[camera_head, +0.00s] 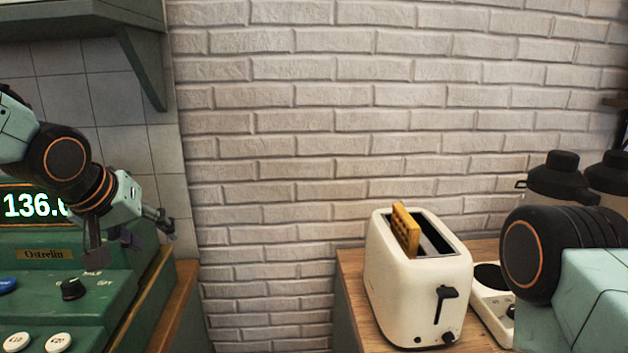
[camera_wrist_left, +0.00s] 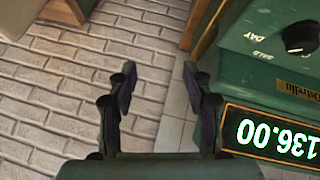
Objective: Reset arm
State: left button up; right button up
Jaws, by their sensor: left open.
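My left gripper (camera_head: 134,240) is at the left in the head view, in front of the green cash register (camera_head: 45,268). In the left wrist view its two fingers (camera_wrist_left: 157,85) are apart with nothing between them. The register's display reads 136.00 (camera_wrist_left: 278,138) in the left wrist view, upside down. My right arm (camera_head: 570,270) shows at the right edge of the head view; its gripper is out of the picture.
A cream toaster (camera_head: 400,285) with a waffle-like slice (camera_head: 405,230) in one slot stands on a wooden counter (camera_head: 352,268). A white appliance (camera_head: 492,305) and dark-lidded jugs (camera_head: 560,175) are to its right. A green shelf bracket (camera_head: 140,55) hangs upper left. A gap separates the counters.

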pick_arm(q)
jog(key=s+d+f+m+b, duration=0.1)
jog(key=s+d+f+b, duration=0.2)
jog(key=f, duration=1)
jog(key=s+d+f+m+b, duration=0.1)
jog(key=s+d+f, duration=0.3)
jog(key=f, duration=1)
jog(key=s+a+f+g+b, duration=0.1)
jog(key=s+f+g+b, duration=0.1)
jog(key=s+f, duration=0.8)
jog(key=s+f+m+g+y+b, duration=0.1)
jog(key=s+f+g, duration=0.4)
jog(key=s+f, duration=0.5)
jog(key=s+b, duration=0.1)
jog(key=s, duration=0.7)
jog(key=shift+s+a+f, duration=0.2)
jog(key=shift+a+f, duration=0.15)
jog(key=shift+f, duration=0.05)
jog(key=shift+c, duration=0.4)
jog(key=shift+c, duration=0.9)
jog(key=shift+s, duration=0.15)
